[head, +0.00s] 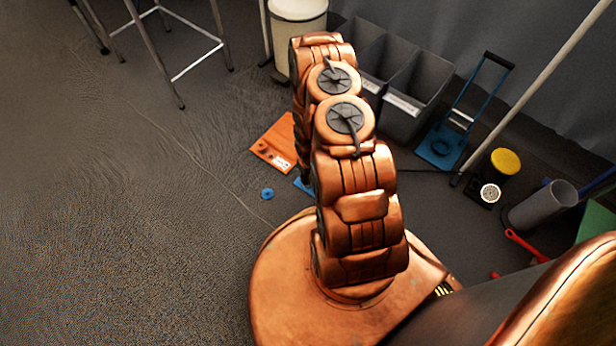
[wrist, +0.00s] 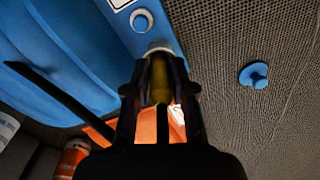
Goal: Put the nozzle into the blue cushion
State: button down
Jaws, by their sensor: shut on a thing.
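The blue cushion (wrist: 62,45) fills the upper left of the wrist view. A round pale-rimmed fitting with a blue centre (wrist: 141,20) sits near its edge. My gripper (wrist: 160,88) is shut on a dark yellow piece with a pale grey end, which looks like the nozzle (wrist: 160,78). Its pale end points up the picture, just below the fitting and over the cushion's edge; I cannot tell whether it touches. In the head view only a small blue corner (head: 304,186) shows beside my arm, likely the cushion. My gripper is hidden there behind the arm.
A small blue cap (wrist: 257,74) lies on the floor, also in the head view (head: 267,193). An orange flat item (head: 272,148) lies near the arm. Grey bins (head: 412,95), a blue trolley (head: 445,140) and a grey cylinder (head: 545,207) stand right. The left floor is mostly clear.

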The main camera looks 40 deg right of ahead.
jog(key=shift+c, duration=2)
grip_release()
jog(key=shift+r+p, duration=1.6)
jog(key=shift+r, duration=2.4)
